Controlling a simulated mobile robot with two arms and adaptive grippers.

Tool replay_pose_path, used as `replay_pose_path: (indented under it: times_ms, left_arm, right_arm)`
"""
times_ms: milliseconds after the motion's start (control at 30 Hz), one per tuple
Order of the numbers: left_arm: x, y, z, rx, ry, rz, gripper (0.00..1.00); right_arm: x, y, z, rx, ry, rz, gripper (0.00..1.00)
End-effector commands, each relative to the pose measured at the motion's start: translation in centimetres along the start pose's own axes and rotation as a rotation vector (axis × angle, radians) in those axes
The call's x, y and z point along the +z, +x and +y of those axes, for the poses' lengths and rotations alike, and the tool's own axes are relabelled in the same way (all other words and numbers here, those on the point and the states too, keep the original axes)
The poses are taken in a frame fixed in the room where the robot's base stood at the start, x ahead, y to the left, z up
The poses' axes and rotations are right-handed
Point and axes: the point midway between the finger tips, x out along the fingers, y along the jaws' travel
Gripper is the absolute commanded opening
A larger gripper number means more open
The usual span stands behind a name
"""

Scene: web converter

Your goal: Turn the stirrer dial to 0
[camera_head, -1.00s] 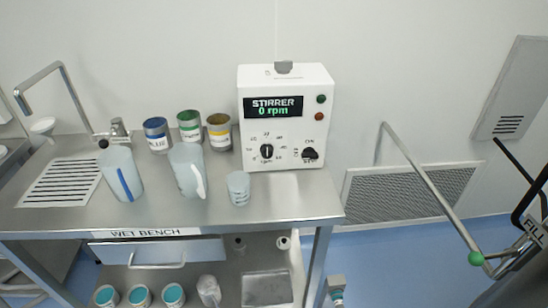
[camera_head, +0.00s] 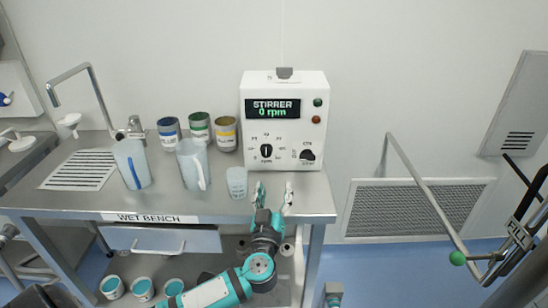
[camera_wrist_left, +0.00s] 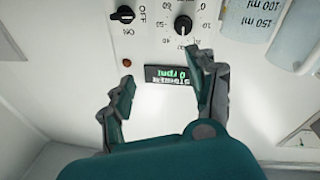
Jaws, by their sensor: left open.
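The white stirrer box (camera_head: 305,90) stands on the wet bench. Its display (camera_head: 272,109) reads STIRRER 0 rpm. The black stirrer dial (camera_head: 266,150) is low on the front face, inside a ring of numbers. Its pointer looks roughly vertical, but the exact mark is too small to tell. A second black knob (camera_head: 307,155) sits to its right; the left wrist view shows it as an ON/OFF switch (camera_wrist_left: 124,14). My left gripper (camera_head: 273,189) is open and empty, below and in front of the dial. The left wrist view shows the dial (camera_wrist_left: 183,25) upside down, beyond the fingertips.
A small clear beaker (camera_head: 237,182) stands just left of my left gripper. A white pitcher (camera_head: 193,165), a blue-striped pitcher (camera_head: 131,163) and paint cans (camera_head: 199,128) stand further left. The bench top (camera_head: 310,200) is clear at the right. A wall grille (camera_head: 410,210) is further right.

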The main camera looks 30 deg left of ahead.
Motion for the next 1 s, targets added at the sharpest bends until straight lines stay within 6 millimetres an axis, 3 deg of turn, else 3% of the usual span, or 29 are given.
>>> replay_pose_path:
  times_ms: [133, 367, 1000]
  left_arm:
    - [-0.1, 0.4, -2.0, -0.124, 0.017, -0.065, 0.58]
    - [0.2, 1.7, -2.9, -0.163, 0.029, -0.093, 0.58]
    - [1.4, 14.6, -5.1, -0.164, 0.027, -0.091, 0.58]
  right_arm:
    - [-0.9, 0.1, -1.1, -0.013, 0.005, 0.014, 0.36]
    - [-1.1, 0.1, -1.1, -0.013, 0.004, 0.017, 0.36]
    - [-0.3, 0.4, -0.3, -0.003, 0.0, 0.006, 0.36]
